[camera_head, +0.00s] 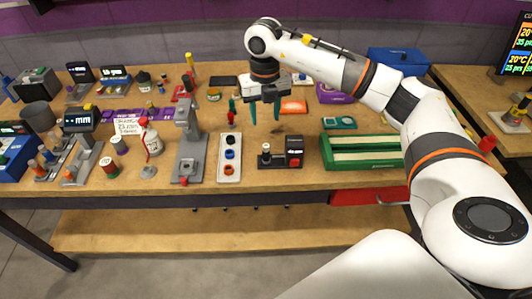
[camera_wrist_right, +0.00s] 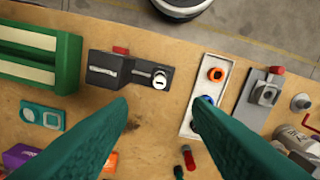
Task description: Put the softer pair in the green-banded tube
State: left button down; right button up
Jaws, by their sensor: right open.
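My right gripper (camera_head: 265,114) is open and empty over the middle of the table, its two green fingers pointing down. In the right wrist view the open fingers (camera_wrist_right: 160,108) show nothing between them but bare wood. A white strip (camera_head: 220,176) holds ring-like pieces, including a blue one (camera_head: 230,154) and an orange-red one (camera_wrist_right: 217,74). The blue one is partly behind a finger in the wrist view. Small red and green cylinders (camera_wrist_right: 189,158) are behind the strip. A short cylinder with red and green marking (camera_head: 109,167) stands at left; I cannot tell whether it is the green-banded tube. My left gripper is out of view.
A black device with a red button (camera_head: 294,142) stands right of the strip, then a green case (camera_head: 362,152). A grey press (camera_head: 188,145) is to the left, next to a white bottle (camera_head: 151,138). Meters and several small parts crowd the left side.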

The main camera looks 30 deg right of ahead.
jog(key=p, duration=0.1)
send_over(266, 145)
notch_tip(266, 145, down, 6)
jog(key=shift+w+a+r, duration=0.1)
jog(key=shift+f+p, duration=0.35)
jog(key=shift+p, duration=0.05)
jog(key=f, duration=0.2)
jog(key=f+p, duration=0.1)
jog(key=shift+s+f, duration=0.2)
jog(key=shift+f, duration=0.55)
grip_shut()
